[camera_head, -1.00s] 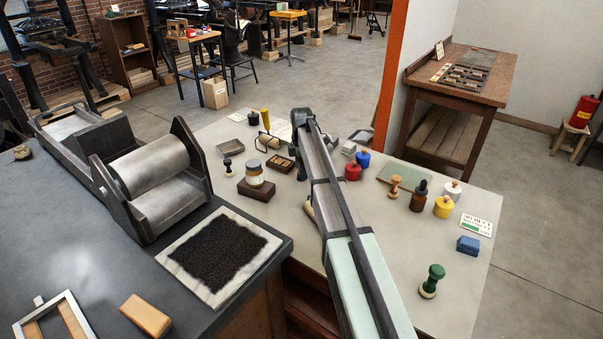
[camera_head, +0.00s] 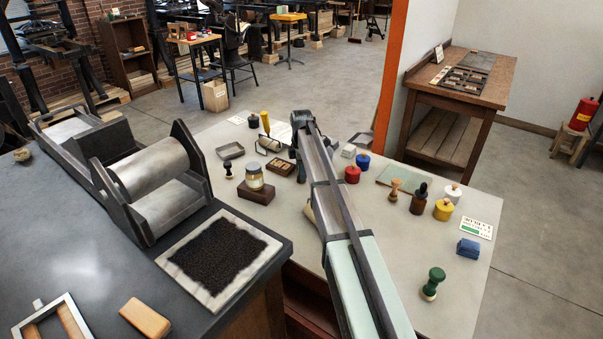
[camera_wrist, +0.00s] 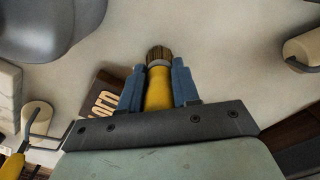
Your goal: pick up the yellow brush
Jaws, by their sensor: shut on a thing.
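The yellow brush (camera_wrist: 157,97) shows in the wrist view, with a yellow handle, a pale band and short brown bristles at its far end. My gripper (camera_wrist: 158,76) has its two blue fingers closed on either side of the handle. The bristles stick out just past the fingertips. In the head view, my arm hides the brush and the fingertips. I cannot tell whether the brush touches the table.
A yellow-handled roller (camera_head: 268,138) and a wooden type block (camera_head: 282,167) lie left of my gripper. A jar on a brown block (camera_head: 257,191) stands nearer. Red (camera_head: 352,174) and blue (camera_head: 363,161) pots stand to the right.

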